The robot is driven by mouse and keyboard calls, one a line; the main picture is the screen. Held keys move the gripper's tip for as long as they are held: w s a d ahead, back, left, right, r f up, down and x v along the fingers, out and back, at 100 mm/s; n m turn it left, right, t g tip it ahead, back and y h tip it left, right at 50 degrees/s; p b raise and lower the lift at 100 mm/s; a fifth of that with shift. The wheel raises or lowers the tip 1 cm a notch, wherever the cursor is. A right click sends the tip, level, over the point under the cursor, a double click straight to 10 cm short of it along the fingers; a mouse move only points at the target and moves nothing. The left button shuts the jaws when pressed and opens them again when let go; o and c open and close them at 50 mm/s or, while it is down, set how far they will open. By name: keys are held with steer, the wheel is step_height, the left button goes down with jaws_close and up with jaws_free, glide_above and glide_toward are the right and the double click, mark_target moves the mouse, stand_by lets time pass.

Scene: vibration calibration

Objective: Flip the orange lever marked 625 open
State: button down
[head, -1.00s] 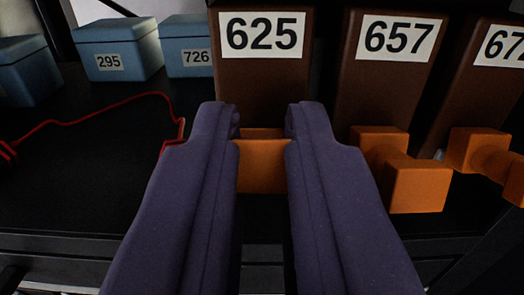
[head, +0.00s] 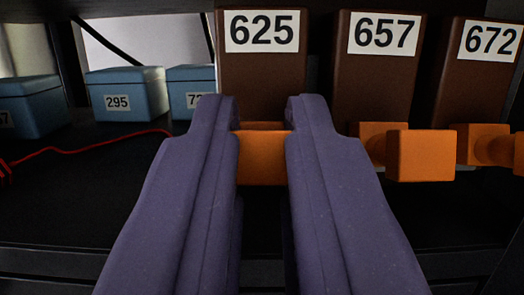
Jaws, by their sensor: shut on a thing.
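The brown block marked 625 (head: 262,65) stands upright straight ahead, its white label facing me. Its orange lever (head: 262,158) shows between the two purple fingers of my gripper (head: 262,125). The fingers are shut on the lever, one at each side. The fingers hide the lever's side faces and part of the block's lower edges.
Brown blocks marked 657 (head: 378,75) and 672 (head: 480,85), each with an orange lever, stand close on the right. Blue boxes (head: 125,92) stand at the back left, with a red cable (head: 90,150) on the dark surface before them.

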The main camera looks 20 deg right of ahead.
steer(key=c, duration=1.4)
jaws_free()
steer(key=b+v, duration=0.1)
steer(key=v, duration=0.6)
steer(key=shift+s+a+f+b, duration=0.1)
steer(key=shift+s+a+b, duration=0.05)
steer(key=shift+s+b, duration=0.2)
